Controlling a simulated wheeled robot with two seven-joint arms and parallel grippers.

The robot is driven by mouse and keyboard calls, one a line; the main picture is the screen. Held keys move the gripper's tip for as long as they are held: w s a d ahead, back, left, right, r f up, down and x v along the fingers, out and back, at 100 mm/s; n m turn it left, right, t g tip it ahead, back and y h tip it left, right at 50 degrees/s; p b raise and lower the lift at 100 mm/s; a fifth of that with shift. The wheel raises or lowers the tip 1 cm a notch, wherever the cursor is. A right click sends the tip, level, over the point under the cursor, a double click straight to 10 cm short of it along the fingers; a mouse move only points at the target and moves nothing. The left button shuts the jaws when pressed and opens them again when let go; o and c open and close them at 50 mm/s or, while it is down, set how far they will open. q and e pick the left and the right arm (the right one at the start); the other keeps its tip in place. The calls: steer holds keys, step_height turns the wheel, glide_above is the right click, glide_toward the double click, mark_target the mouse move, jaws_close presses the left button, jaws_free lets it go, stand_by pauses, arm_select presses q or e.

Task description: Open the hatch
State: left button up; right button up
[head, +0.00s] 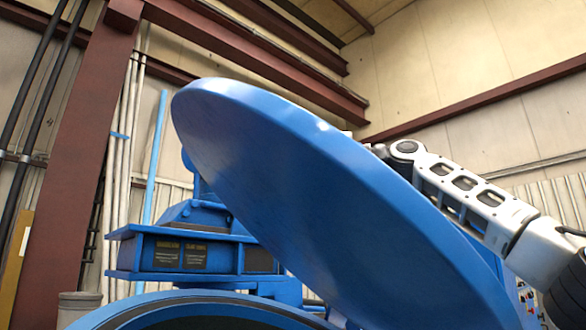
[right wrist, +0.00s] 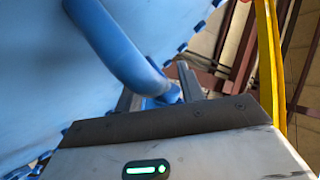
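The hatch is a large round blue lid (head: 300,180) that fills the middle of the head view. It stands raised and steeply tilted over the furnace opening, whose blue rim (head: 215,300) shows at the bottom. My right arm comes in from the right and passes behind the lid, which hides its gripper in the head view. In the right wrist view the lid's blue face (right wrist: 35,70) is at the left, with a bent blue bar handle (right wrist: 115,45) on it. My right gripper (right wrist: 157,90) has its fingers on either side of the handle and appears closed on it. My left gripper is not in view.
A blue machine housing (head: 190,245) with dark label plates stands behind the lid at left. A dark red steel column (head: 90,150) and pipes rise at the far left. A yellow post or rail (right wrist: 270,60) stands at right in the right wrist view.

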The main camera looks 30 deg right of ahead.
arm_select(q)
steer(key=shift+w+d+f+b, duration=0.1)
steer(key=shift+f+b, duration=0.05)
steer(key=shift+b, duration=0.35)
arm_select(e)
steer(key=v, duration=1.5)
steer(key=shift+s+d, duration=0.25)
steer(key=shift+f, duration=0.1)
steer(key=shift+c, duration=0.3)
